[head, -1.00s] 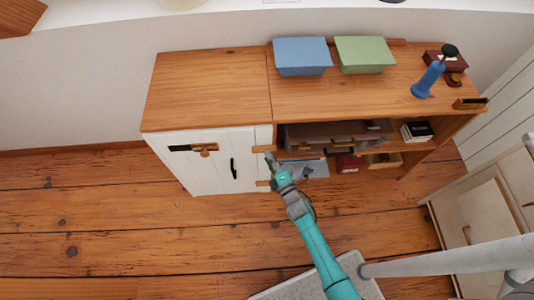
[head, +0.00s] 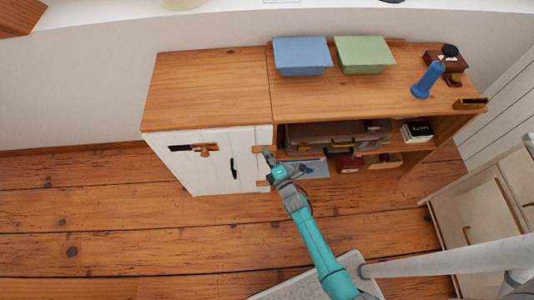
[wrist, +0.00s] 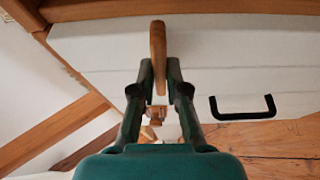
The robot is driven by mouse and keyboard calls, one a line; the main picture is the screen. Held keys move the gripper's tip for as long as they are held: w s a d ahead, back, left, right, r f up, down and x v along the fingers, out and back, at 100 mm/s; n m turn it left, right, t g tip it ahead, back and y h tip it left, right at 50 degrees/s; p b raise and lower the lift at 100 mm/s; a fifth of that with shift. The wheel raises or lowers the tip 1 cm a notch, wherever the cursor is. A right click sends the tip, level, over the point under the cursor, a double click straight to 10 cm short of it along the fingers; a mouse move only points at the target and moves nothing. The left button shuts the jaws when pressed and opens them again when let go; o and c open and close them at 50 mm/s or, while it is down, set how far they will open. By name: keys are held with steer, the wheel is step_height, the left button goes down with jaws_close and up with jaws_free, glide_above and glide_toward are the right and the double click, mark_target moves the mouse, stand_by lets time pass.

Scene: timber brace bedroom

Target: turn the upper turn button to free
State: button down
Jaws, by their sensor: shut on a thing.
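The upper turn button (head: 260,149) is a small wooden bar at the top right edge of the white cabinet door (head: 215,170). It lies about level, across the door's edge. In the wrist view the upper turn button (wrist: 158,45) stands between the fingertips of my gripper (wrist: 159,72), which is shut on it. In the head view my gripper (head: 269,158) is at the button's right end and partly covers it. The lower turn button (head: 263,183) shows below, at the same door edge.
The door has a black handle (head: 234,169) and a wooden latch piece (head: 205,149). Right of the door, open shelves hold a brown suitcase (head: 335,134). Blue (head: 302,55) and green (head: 364,55) boxes stand on the cabinet top. The floor in front is clear at left.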

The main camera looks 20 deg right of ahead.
steer(key=shift+w+a+f+m+t+h, duration=0.15)
steer(key=shift+m+t+h, duration=0.8)
steer(key=shift+m, duration=2.8)
steer(key=shift+s+a+f+m+t+h, duration=0.15)
steer(key=shift+m+h, duration=1.65)
steer(key=shift+m, duration=1.9)
steer(key=shift+w+a+f+m+t+h, duration=0.15)
steer(key=shift+m+t+h, duration=0.85)
steer(key=shift+m, duration=2.75)
steer(key=shift+d+g+h, duration=0.1)
steer(key=shift+g+h, duration=0.25)
steer(key=shift+g, duration=0.05)
steer(key=c, duration=1.2)
jaws_free()
